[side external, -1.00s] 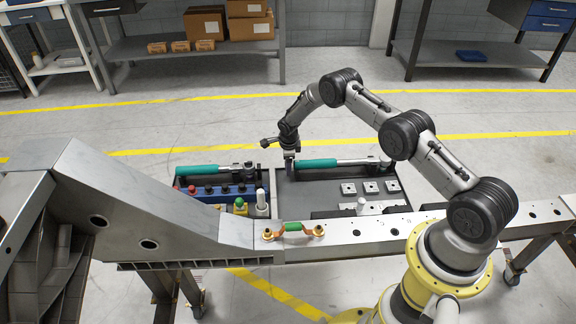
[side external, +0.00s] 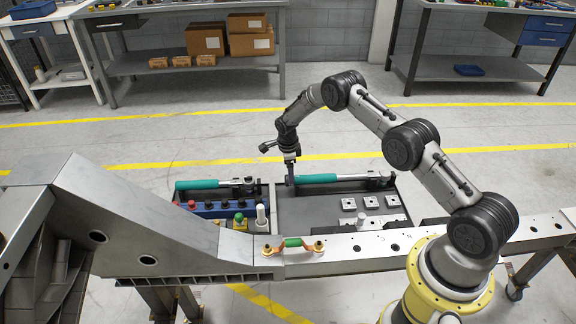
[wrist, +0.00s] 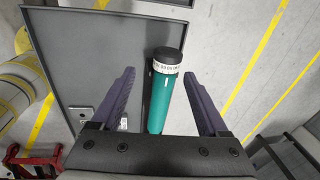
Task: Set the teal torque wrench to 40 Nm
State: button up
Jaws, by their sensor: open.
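Two teal-handled torque wrenches lie in the trays in the side external view. One is the left torque wrench (side external: 197,184); the other is the right torque wrench (side external: 318,178). My gripper (side external: 291,183) points down at the handle end of the right one. In the wrist view, my gripper (wrist: 160,76) is open, its two purple fingers on either side of the teal handle (wrist: 160,103) with visible gaps. The handle end has a black cap (wrist: 168,56) and a white scale ring (wrist: 167,68) with numbers too small to read. The wrench head is hidden in the wrist view.
The right wrench lies in a dark grey tray (side external: 300,215) with several square metal plates. The left tray holds a blue rack (side external: 215,211) and coloured knobs.

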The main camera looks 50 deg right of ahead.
jog(key=r, duration=0.1)
jog(key=w+r+y, duration=0.1)
jog(key=r, duration=0.1)
jog(key=shift+w+d+g+y, duration=0.3)
jog(key=shift+w+g, duration=0.05)
jog(key=shift+g, duration=0.05)
jog(key=shift+w+d+f, duration=0.1)
jog(key=shift+d, duration=0.1)
jog(key=shift+f, duration=4.95)
